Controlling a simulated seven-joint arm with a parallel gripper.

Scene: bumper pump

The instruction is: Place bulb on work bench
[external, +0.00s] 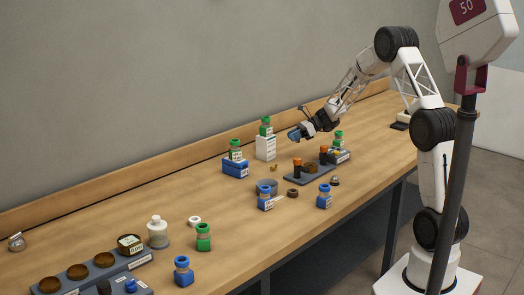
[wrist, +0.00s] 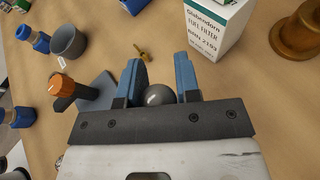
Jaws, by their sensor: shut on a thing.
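My gripper (external: 296,135) is above the back part of the wooden work bench (external: 120,204), near the white filter box. In the wrist view the blue fingers (wrist: 159,76) are shut on a rounded, shiny grey thing, which I take to be the bulb (wrist: 158,95). Only its top shows; the rest is hidden by the dark gripper body. In the external view the bulb cannot be made out at the fingers. The bench (wrist: 150,30) shows beneath the fingers, apart from them.
A white filter box (external: 265,148) with a green-capped bottle on top stands close to my gripper. A dark tray (external: 318,174) holds orange-topped parts. A grey cup (wrist: 68,42) and small brass piece (wrist: 144,56) lie nearby. Bare bench lies toward the left back.

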